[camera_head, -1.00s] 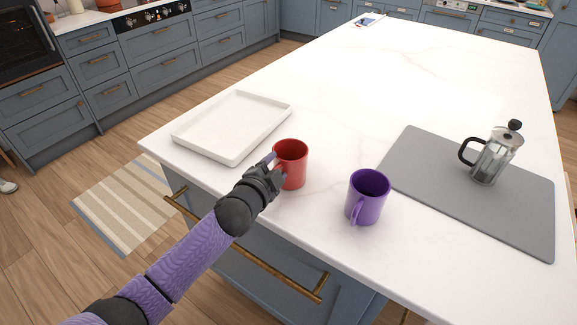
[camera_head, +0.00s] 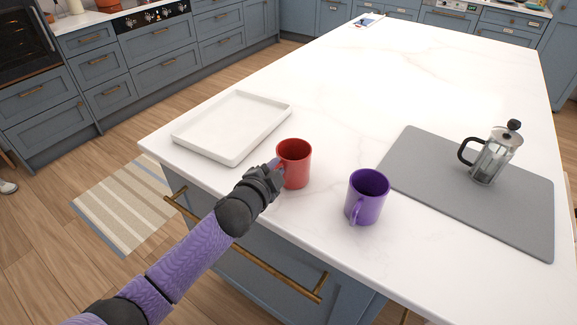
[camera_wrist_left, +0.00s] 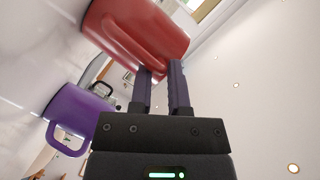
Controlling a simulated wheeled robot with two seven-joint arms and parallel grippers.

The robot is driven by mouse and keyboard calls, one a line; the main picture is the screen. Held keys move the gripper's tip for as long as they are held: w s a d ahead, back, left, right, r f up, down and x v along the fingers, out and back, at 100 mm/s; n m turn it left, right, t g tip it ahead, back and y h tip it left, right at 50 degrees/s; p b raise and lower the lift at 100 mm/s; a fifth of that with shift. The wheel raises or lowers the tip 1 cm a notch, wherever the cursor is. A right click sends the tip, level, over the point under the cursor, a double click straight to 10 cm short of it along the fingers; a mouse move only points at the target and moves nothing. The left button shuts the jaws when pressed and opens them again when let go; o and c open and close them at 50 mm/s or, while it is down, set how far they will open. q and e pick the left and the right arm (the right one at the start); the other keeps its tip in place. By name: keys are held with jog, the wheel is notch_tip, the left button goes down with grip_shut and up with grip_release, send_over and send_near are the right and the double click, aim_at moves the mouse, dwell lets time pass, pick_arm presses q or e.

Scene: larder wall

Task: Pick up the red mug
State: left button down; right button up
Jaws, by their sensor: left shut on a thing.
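The red mug (camera_head: 295,163) is upright at the near left part of the white island, between the white tray and the purple mug. My left gripper (camera_head: 274,172) is at the mug's left side. In the left wrist view the two fingers (camera_wrist_left: 161,88) of my left gripper are close together at the handle of the red mug (camera_wrist_left: 140,36), shut on it. Whether the mug's base touches the counter is hard to tell. My right gripper is not in view.
A purple mug (camera_head: 367,196) stands close by on the right; it also shows in the left wrist view (camera_wrist_left: 76,118). A white tray (camera_head: 178,134) lies behind to the left. A grey mat (camera_head: 415,172) bears a French press (camera_head: 492,158).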

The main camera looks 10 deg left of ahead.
pick_arm(q)
jog(key=shift+s+f, duration=0.15)
jog(key=shift+f, duration=0.25)
